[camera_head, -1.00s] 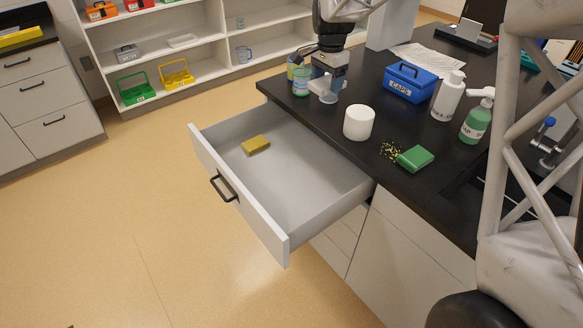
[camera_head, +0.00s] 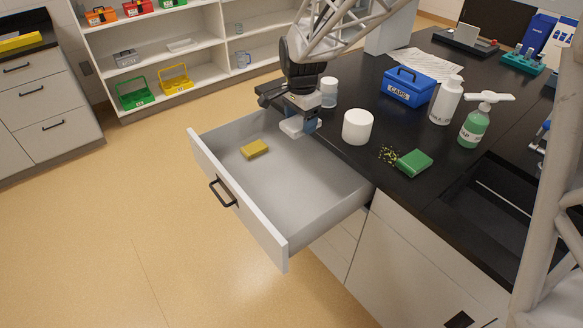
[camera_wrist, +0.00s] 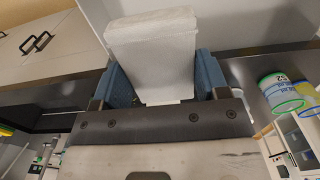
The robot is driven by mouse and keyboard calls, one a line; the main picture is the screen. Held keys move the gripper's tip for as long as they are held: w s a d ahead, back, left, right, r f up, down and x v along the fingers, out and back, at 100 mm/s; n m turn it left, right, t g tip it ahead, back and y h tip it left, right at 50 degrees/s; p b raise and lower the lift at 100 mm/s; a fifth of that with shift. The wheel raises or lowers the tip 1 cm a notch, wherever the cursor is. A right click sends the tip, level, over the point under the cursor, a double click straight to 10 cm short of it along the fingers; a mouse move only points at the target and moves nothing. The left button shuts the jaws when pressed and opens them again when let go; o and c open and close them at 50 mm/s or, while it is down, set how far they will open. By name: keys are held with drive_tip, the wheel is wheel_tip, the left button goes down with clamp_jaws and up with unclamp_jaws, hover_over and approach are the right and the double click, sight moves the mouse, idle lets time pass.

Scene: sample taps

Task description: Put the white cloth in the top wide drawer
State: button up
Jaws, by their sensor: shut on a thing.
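The white cloth (camera_wrist: 152,45) is a pale folded block held between the two blue fingers of my gripper (camera_wrist: 160,85) in the wrist view. In the head view my gripper (camera_head: 305,126) is shut on the cloth (camera_head: 292,128). The cloth appears above the drawer floor.
On the black counter (camera_head: 345,168) stand a white cylinder (camera_head: 357,127), a blue CAPS box (camera_head: 409,87), a white bottle (camera_head: 446,100) and a green soap bottle (camera_head: 474,126). A green sponge (camera_head: 414,162) lies by scattered bits. The drawer's front half is clear.

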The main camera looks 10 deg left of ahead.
hover_over(299, 195)
wheel_tip(299, 195, down, 18)
drive_tip(key=shift+f, duration=0.2)
idle(0.3)
drive_tip(key=shift+f, duration=3.1)
drive_tip(key=shift+f, duration=1.9)
drive_tip(key=shift+f, duration=0.1)
drive_tip(key=o, duration=0.9)
